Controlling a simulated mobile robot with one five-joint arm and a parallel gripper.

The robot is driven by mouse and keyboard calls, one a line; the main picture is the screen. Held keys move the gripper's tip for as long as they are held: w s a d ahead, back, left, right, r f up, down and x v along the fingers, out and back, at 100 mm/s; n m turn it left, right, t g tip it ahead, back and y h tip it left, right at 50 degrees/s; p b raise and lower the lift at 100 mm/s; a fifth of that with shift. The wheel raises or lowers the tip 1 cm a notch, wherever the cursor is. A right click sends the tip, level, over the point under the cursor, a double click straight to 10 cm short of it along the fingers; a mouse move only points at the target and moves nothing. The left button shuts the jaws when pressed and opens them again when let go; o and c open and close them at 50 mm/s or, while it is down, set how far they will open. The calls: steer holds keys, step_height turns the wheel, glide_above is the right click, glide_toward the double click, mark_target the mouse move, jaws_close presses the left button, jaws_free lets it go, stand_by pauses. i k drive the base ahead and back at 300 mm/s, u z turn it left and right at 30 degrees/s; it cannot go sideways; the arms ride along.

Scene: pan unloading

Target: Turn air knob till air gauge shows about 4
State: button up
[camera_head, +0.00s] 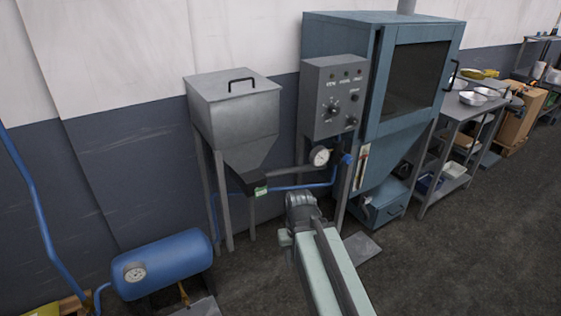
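A round white-faced air gauge (320,156) sits below the grey control box, beside the blue cabinet. Its needle reading is too small to tell. A small blue knob-like fitting (346,160) is just right of the gauge, where the blue air pipe (300,187) rises; I cannot tell for sure that it is the air knob. My arm reaches up from the bottom of the picture, and its dark joint (300,205) is below the gauge and apart from it. No gripper fingers can be made out in the picture.
The control box (335,98) has several dark knobs. A grey hopper (235,110) on legs stands left, the blue cabinet (412,75) right. A blue tank (165,262) with another gauge (135,274) lies lower left. A cluttered table (455,110) stands right. Open floor lies lower right.

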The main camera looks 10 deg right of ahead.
mark_target(348, 159)
steer(key=u, duration=0.3)
steer(key=i, duration=1)
steer(key=z, duration=0.05)
